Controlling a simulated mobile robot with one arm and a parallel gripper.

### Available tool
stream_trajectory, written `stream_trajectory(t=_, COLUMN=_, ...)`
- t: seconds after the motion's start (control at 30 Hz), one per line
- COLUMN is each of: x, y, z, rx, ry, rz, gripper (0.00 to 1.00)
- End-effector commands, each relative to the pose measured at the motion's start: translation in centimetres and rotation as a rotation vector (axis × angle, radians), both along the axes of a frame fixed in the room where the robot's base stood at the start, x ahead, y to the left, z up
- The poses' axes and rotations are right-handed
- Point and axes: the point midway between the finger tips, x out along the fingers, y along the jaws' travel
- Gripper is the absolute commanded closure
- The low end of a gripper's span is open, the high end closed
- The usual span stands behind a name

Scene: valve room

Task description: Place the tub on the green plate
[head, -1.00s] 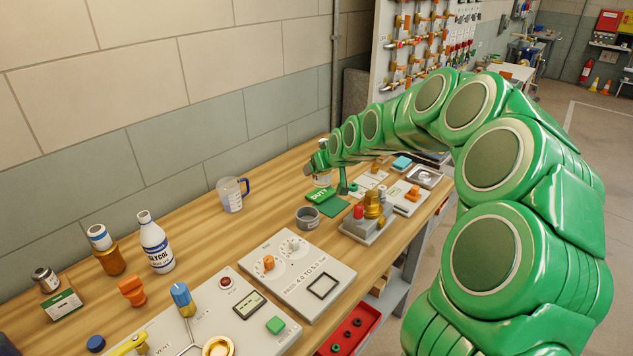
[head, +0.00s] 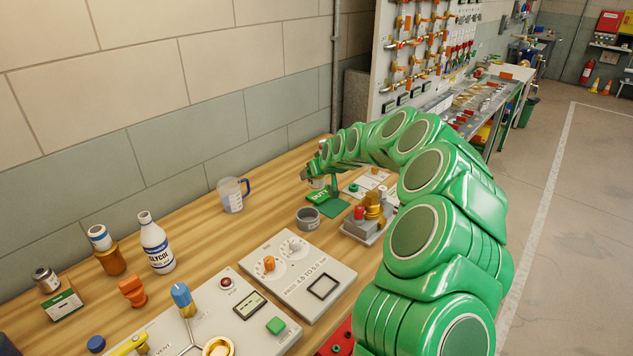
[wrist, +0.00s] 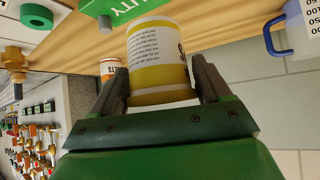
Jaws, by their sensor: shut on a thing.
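The tub (wrist: 157,60) is a yellow cylinder with a white printed label, between my gripper's two fingers (wrist: 155,85) in the wrist view. My gripper is shut on it. In the head view my gripper (head: 311,171) is at the far part of the bench, and a little of the tub (head: 317,183) shows just below it.
A grey round dish (head: 308,219) and a brass-topped fitting (head: 371,211) stand nearer than the green plate. A measuring jug (head: 232,194) stands to the left, a white glycol bottle (head: 156,243) further left. Bare wood lies between jug and dish. The wall is behind.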

Motion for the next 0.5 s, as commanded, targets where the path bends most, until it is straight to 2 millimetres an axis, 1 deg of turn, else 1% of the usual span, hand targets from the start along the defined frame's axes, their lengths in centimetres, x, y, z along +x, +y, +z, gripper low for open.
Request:
stream_trajectory(t=0.2, x=0.6, y=0.0, z=-0.9, rx=-0.001, ry=0.002, rz=-0.001, gripper=0.60)
stream_trajectory(t=0.4, x=0.6, y=-0.1, z=-3.6, rx=0.000, ry=0.001, rz=-0.003, gripper=0.60)
stream_trajectory(t=0.5, x=0.6, y=0.0, z=-3.9, rx=-0.001, ry=-0.001, rz=-0.001, gripper=0.60)
